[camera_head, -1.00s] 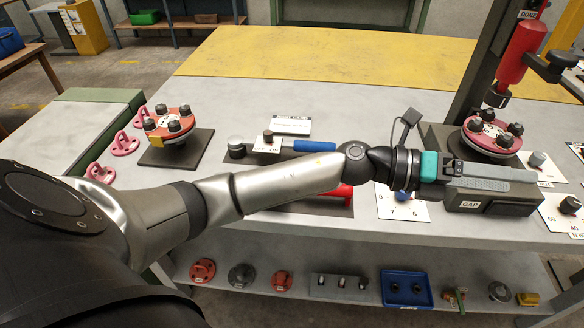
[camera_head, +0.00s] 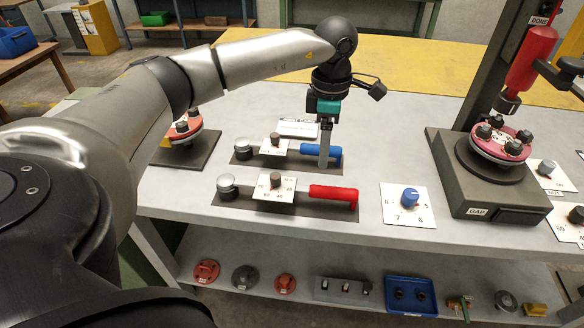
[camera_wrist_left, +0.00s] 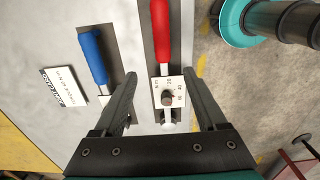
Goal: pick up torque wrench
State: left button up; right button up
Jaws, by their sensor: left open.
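Two torque wrenches lie side by side on dark mats on the bench. The red-handled torque wrench (camera_head: 333,192) is nearer, with a grey round head at left and a white dial card (camera_head: 262,193). The blue-handled torque wrench (camera_head: 308,149) lies behind it. My left gripper (camera_head: 325,164) points down, open and empty, its fingers overlapping the blue handle's right part in the head view. In the left wrist view, my open fingers (camera_wrist_left: 160,78) frame the red wrench (camera_wrist_left: 160,30) at its dial card; the blue handle (camera_wrist_left: 93,57) is left of them. My right gripper is out of view.
A dark stand (camera_head: 487,190) with a red flanged spool (camera_head: 501,142) is at right. A card with a blue knob (camera_head: 410,197) lies between. Another spool at left is partly hidden by my arm. A white text card (camera_head: 299,128) lies behind the wrenches. The shelf below holds several parts.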

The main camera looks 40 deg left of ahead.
aim_at(321, 187)
pick_arm(q)
notch_tip(321, 187, down, 8)
jog(key=shift+d+f+b, duration=0.1)
jog(key=shift+f+b, duration=0.15)
jog(key=shift+b, duration=0.05)
notch_tip(321, 187, down, 5)
jog(key=shift+s+d+f, duration=0.1)
jog(key=shift+s+f, duration=0.05)
grip_shut()
dwell(0.5)
dwell(0.4)
